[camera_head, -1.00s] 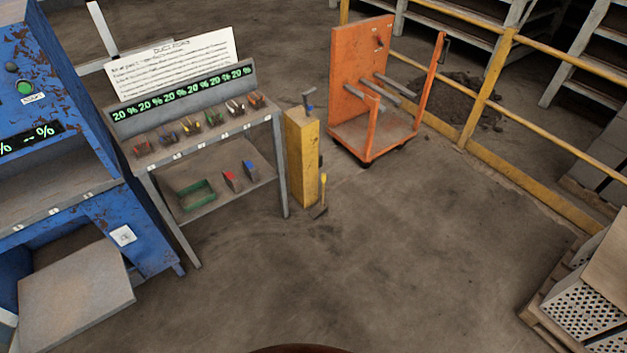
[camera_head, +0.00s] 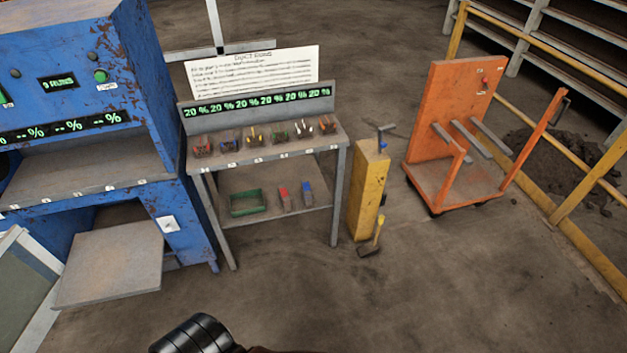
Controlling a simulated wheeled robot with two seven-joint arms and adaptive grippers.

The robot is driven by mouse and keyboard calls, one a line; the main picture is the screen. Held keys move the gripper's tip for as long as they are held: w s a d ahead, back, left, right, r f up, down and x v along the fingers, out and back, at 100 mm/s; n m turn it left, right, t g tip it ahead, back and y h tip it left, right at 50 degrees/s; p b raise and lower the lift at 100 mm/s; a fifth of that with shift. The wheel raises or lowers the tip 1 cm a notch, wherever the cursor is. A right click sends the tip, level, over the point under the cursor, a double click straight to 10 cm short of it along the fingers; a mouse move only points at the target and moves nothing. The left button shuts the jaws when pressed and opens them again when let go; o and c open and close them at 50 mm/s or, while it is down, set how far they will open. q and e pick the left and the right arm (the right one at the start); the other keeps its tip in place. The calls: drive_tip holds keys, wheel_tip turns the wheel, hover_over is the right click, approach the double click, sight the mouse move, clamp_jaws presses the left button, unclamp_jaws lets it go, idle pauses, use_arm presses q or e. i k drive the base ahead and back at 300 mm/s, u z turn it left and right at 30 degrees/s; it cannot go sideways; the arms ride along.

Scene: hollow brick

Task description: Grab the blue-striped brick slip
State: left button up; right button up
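A small dark block with a blue end (camera_head: 307,193) lies on the lower shelf of the grey metal stand (camera_head: 264,225), near its right end. It may be the blue-striped brick slip, but it is too small to tell. A similar block with a red end (camera_head: 284,198) lies just left of it. On the upper shelf, a small holder with blue pieces (camera_head: 229,142) is second from the left in a row of several. Neither of my grippers shows; only a dark ribbed part of my body shows at the bottom edge.
A green tray (camera_head: 248,203) sits left of the two blocks. A blue machine (camera_head: 92,70) stands left of the stand. A yellow post (camera_head: 368,190), a brush (camera_head: 372,243) and an orange cart (camera_head: 450,130) stand to its right. The floor in front is clear.

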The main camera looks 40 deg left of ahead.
sight(307, 194)
drive_tip(key=u, duration=0.3)
drive_tip(key=i, duration=1.25)
drive_tip(key=u, duration=1.6)
drive_tip(key=i, duration=0.95)
drive_tip(key=u, duration=1.1)
